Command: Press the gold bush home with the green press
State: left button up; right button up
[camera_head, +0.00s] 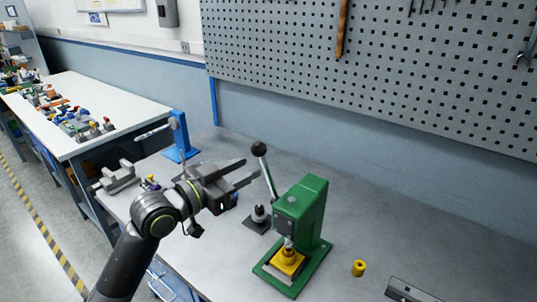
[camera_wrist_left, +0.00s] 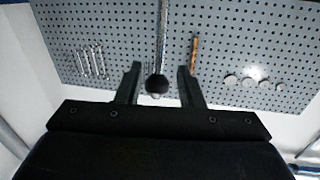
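The green press (camera_head: 308,205) stands on the grey bench, its lever raised and tipped by a black ball knob (camera_head: 259,149). Under its ram sits a yellow block-like part (camera_head: 287,262); I cannot tell whether a bush is in it. A small gold bush (camera_head: 358,268) stands on the bench right of the press. My left gripper (camera_head: 250,169) is open, its fingers pointing toward the lever just below the knob. In the left wrist view the knob (camera_wrist_left: 157,84) shows between the open fingers (camera_wrist_left: 160,72); no contact is visible. My right gripper is out of view.
A small dark stand (camera_head: 258,218) is left of the press. A blue stand (camera_head: 181,137) and a grey bracket (camera_head: 118,177) are at the bench's left. A dark flat item (camera_head: 412,291) lies at the front right. The pegboard (camera_head: 400,75) rises behind; bench right of the press is mostly clear.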

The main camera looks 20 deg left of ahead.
aim_at(264, 158)
pick_arm(q)
jog(key=p+x, duration=0.1)
jog(key=x, duration=0.5)
jog(key=shift+w+r+p, duration=0.1)
jog(key=shift+r+p, duration=0.05)
jog(key=shift+p, duration=0.25)
jog(key=shift+x, duration=0.75)
grip_shut()
